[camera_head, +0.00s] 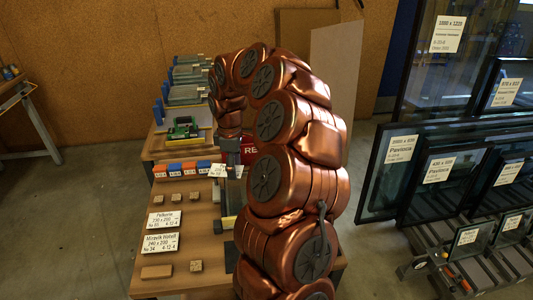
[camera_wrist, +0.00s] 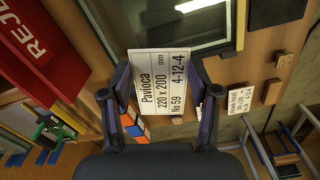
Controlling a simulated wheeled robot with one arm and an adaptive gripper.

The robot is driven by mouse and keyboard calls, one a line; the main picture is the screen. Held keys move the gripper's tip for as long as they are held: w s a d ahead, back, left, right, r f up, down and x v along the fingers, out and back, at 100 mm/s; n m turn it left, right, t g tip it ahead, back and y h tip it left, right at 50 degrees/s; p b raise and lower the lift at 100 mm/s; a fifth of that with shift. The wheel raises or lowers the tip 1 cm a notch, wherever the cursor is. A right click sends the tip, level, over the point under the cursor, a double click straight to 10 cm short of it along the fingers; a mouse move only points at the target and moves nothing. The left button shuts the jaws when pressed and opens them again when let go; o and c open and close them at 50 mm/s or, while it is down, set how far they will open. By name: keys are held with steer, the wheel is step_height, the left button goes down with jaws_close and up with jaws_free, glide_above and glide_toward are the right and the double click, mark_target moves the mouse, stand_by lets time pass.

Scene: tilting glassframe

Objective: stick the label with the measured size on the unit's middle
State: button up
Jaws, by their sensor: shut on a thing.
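My gripper (camera_wrist: 160,82) is shut on a white label (camera_wrist: 160,100), its fingers at the label's two sides. The label reads "Pavioca, 220 x 200, No 59, 4-12-4". A dark-framed glass unit (camera_wrist: 150,22) lies beyond the label at the top of the wrist view, partly cut off; whether the label touches it I cannot tell. In the head view my gripper (camera_head: 222,172) is over the bench with the label's edge (camera_head: 217,170) showing, and my arm hides most of the area beyond. Two other labels lie on the bench, "Felkerta 730 x 200" (camera_head: 163,221) and "Mizavik Hotyat 240 x 200" (camera_head: 160,244).
Small wooden blocks (camera_head: 157,271) lie on the bench. Blue and orange blocks (camera_head: 189,169) stand in a row behind them. A red sign (camera_wrist: 35,45) is at the wrist view's left. Racks with large labelled glass units (camera_head: 400,160) stand at the right.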

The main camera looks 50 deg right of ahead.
steer(key=s+d+r+n+p, duration=0.1)
steer(key=s+d+n+p, duration=0.1)
steer(key=s+d, duration=0.4)
steer(key=shift+s+d+r+n, duration=0.15)
steer(key=shift+s+d+n, duration=0.15)
steer(key=shift+d+n, duration=0.3)
steer(key=shift+f+b, duration=2.05)
steer(key=shift+f, duration=1.75)
steer(key=shift+f+b, duration=0.35)
steer(key=shift+f, duration=0.35)
steer(key=o, duration=0.7)
steer(key=shift+o, duration=0.2)
steer(key=shift+r, duration=0.15)
step_height(320, 180, up, 12)
steer(key=shift+s, duration=0.1)
